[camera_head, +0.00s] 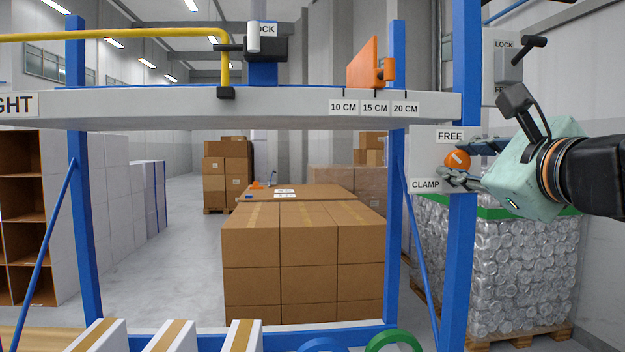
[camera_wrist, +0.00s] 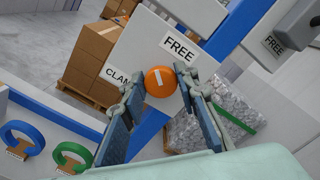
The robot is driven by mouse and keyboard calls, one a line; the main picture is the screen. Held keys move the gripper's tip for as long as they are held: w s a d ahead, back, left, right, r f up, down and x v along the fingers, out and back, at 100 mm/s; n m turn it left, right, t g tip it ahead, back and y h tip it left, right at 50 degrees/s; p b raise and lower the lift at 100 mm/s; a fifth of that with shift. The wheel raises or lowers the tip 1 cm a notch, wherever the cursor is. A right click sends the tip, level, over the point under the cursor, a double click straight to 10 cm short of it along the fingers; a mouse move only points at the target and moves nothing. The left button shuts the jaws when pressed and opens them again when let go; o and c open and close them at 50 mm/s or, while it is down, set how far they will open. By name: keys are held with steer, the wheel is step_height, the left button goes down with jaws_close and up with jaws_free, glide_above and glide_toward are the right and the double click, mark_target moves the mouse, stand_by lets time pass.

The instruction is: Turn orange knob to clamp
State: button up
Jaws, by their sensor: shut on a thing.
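The orange knob (camera_head: 457,159) sits on a white panel (camera_head: 424,160) on the right blue post. The panel reads FREE above and CLAMP at lower left. My gripper (camera_head: 453,162) reaches in from the right, one finger above the knob and one below. In the wrist view the knob (camera_wrist: 160,81) lies between my two fingertips (camera_wrist: 161,79), which are shut on its sides. A white mark shows on the knob's face; in the wrist view it stands nearly upright, between the CLAMP and FREE labels. Its exact setting is hard to tell.
A grey beam (camera_head: 250,108) with 10, 15 and 20 CM marks crosses the frame, with an orange plate (camera_head: 364,62) above it. A black-handled lock lever (camera_head: 528,45) is above my gripper. A wrapped pallet of cups (camera_head: 530,265) stands behind the right post.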

steer(key=n+b, duration=0.4)
steer(key=shift+f+n, duration=0.3)
steer(key=shift+f, duration=0.05)
steer(key=shift+r+n+b, duration=0.1)
steer(key=shift+n+b, duration=1.2)
steer(key=shift+n, duration=0.3)
steer(key=o, duration=1.1)
steer(key=shift+r, duration=0.1)
steer(key=shift+s, duration=0.1)
steer(key=s, duration=1.2)
steer(key=shift+d, duration=0.15)
steer(key=shift+w, duration=0.1)
